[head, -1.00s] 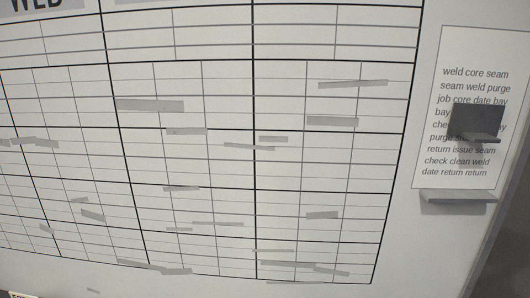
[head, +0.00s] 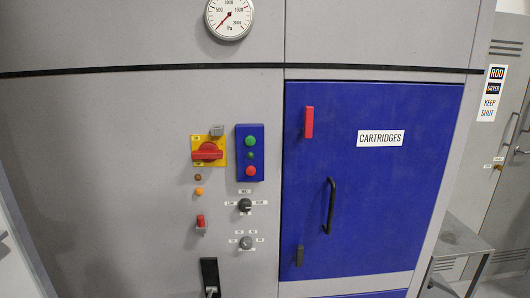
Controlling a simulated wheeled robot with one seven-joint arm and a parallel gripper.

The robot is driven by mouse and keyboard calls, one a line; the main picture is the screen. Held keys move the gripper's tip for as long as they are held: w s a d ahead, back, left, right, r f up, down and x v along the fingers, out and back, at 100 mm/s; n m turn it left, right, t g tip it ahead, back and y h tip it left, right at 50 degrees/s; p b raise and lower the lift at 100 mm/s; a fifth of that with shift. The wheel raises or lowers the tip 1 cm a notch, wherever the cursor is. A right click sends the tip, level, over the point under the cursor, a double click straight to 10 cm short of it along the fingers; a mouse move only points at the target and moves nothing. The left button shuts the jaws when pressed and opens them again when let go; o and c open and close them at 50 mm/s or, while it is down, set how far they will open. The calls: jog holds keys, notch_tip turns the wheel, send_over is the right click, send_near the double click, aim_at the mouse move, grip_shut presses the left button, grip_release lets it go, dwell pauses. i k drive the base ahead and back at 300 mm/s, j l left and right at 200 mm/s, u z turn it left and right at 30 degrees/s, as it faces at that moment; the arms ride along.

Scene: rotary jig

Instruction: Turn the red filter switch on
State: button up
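A red rotary switch (head: 207,151) sits on a yellow plate on the left part of a grey cabinet front in the head view. Its handle lies about level across the plate. The small lettering on the plate is too small to read surely. A smaller red knob (head: 200,221) is lower down, below two small amber lamps (head: 198,184). My gripper is not in view.
A blue box with buttons (head: 250,153) is close right of the switch. Two selector knobs (head: 245,205) are below it. A blue door marked CARTRIDGES (head: 390,200) has a black handle (head: 329,205). A gauge (head: 229,17) is above, a metal table (head: 462,238) at right.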

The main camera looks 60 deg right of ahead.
aim_at(208, 151)
jog(key=z, duration=1.3)
